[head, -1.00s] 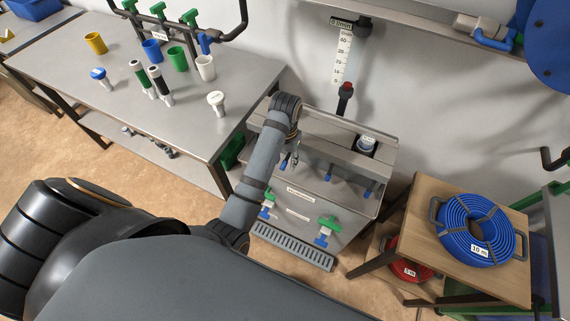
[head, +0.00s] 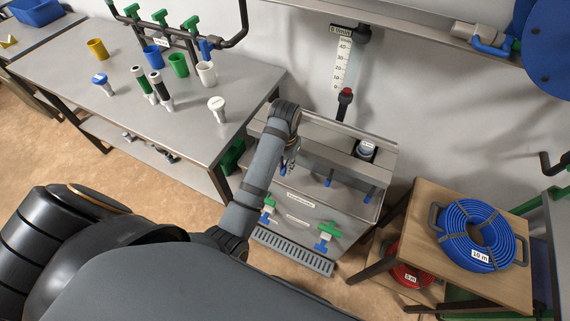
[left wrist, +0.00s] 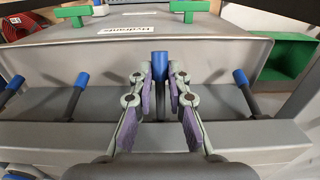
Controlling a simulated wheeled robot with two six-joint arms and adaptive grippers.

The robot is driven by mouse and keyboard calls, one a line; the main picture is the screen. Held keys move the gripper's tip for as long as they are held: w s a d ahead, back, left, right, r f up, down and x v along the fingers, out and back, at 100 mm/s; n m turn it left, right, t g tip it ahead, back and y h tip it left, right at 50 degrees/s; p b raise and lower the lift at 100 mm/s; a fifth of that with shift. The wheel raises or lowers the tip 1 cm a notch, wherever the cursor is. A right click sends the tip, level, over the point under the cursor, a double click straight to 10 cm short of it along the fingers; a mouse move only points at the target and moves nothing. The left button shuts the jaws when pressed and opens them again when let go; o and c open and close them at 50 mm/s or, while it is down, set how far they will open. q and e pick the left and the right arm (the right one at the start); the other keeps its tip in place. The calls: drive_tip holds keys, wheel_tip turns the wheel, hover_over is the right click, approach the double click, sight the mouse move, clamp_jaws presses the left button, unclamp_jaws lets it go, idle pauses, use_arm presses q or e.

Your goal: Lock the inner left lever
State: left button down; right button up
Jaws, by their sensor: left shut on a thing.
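My left gripper (left wrist: 160,92) is shut on a blue-tipped lever (left wrist: 160,65), with one finger on each side of it in the left wrist view. This is the inner left lever of a row on the grey steel cabinet (left wrist: 40,62). The outer left lever (left wrist: 241,79) stands to its right in that view, and two more levers, inner right (left wrist: 80,82) and outer right (left wrist: 14,84), stand to its left. In the head view my left gripper (head: 289,160) is partly hidden by its own arm. The right gripper is not in view.
Green-handled valves (head: 328,228) stick out from the cabinet's front above a drain grate (head: 290,250). A steel bench (head: 130,95) with cups and valve parts stands left. A wooden stand with a blue hose coil (head: 475,235) stands right.

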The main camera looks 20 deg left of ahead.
use_arm(q)
drive_tip(key=shift+s+f+t+p, duration=0.15)
drive_tip(key=shift+f+t+p, duration=0.15)
drive_tip(key=shift+t+p, duration=0.45)
drive_tip(key=shift+f+t+p, duration=0.45)
drive_tip(key=shift+t+p, duration=0.1)
drive_tip(key=shift+w+f+t, duration=0.3)
drive_tip(key=shift+f+t, duration=0.35)
drive_tip(key=shift+t, duration=0.35)
drive_tip(key=shift+w+f+t, duration=0.4)
drive_tip(key=shift+f+t, duration=0.1)
drive_tip(key=shift+t, duration=0.6)
drive_tip(key=c, duration=1.3)
unclamp_jaws()
